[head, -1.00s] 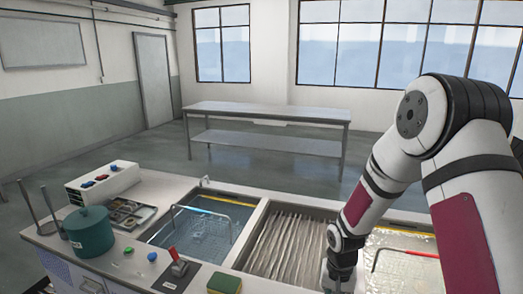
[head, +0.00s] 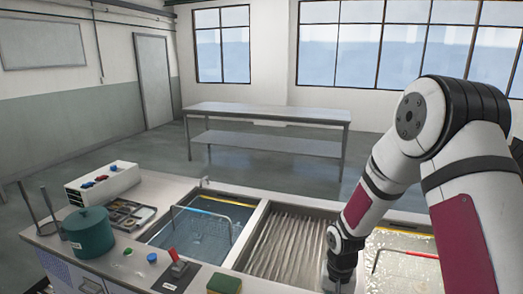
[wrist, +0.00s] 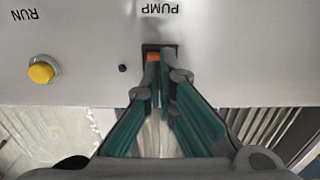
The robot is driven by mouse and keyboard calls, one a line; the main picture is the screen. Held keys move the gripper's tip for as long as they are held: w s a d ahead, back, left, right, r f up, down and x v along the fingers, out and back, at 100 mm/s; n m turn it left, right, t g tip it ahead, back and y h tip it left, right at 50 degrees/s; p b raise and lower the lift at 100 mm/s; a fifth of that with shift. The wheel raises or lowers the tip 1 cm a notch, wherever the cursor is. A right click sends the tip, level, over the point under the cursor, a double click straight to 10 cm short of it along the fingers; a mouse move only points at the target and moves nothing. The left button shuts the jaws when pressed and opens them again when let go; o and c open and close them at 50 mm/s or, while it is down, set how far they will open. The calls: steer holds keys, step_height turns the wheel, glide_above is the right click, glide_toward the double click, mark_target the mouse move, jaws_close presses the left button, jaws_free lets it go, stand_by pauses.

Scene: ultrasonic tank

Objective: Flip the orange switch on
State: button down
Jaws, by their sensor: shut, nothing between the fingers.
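In the wrist view, the orange switch (wrist: 153,57) sits in a dark rectangular housing under the upside-down PUMP label on a light panel. Only a small orange part shows, at the left of the housing. My gripper (wrist: 160,62) is shut, with its teal fingers close together and their tips at the housing. The tips overlap the switch in the picture and hide part of it; I cannot tell whether they touch it. In the head view, the gripper and this switch are not visible; my wrist is low at the bottom edge.
A yellow button (wrist: 41,70) labelled RUN and a small black knob (wrist: 122,68) are left of the switch. In the head view, the counter has a blue-liquid tank (head: 195,237), a ridged middle basin (head: 285,245), a green pot (head: 90,232) and a sponge (head: 224,283).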

steer(key=shift+f+b, duration=0.35)
steer(key=shift+f, duration=0.65)
stand_by(0.4)
steer(key=shift+r, duration=0.15)
steer(key=shift+r+p, duration=1.25)
steer(key=shift+r, duration=2.15)
steer(key=s+d+r+n+t, duration=0.1)
steer(key=s+r, duration=0.3)
steer(key=r, duration=0.7)
steer(key=s+r+n+t, duration=0.1)
steer(key=s+r+t, duration=0.15)
steer(key=r, duration=0.85)
steer(key=s+r+t, duration=0.1)
steer(key=s+r, duration=0.4)
steer(key=s, duration=0.4)
steer(key=s+a+r+n+t, duration=0.1)
steer(key=s+r, duration=0.4)
steer(key=s, duration=0.4)
steer(key=shift+r+n, duration=0.15)
steer(key=shift+n, duration=0.15)
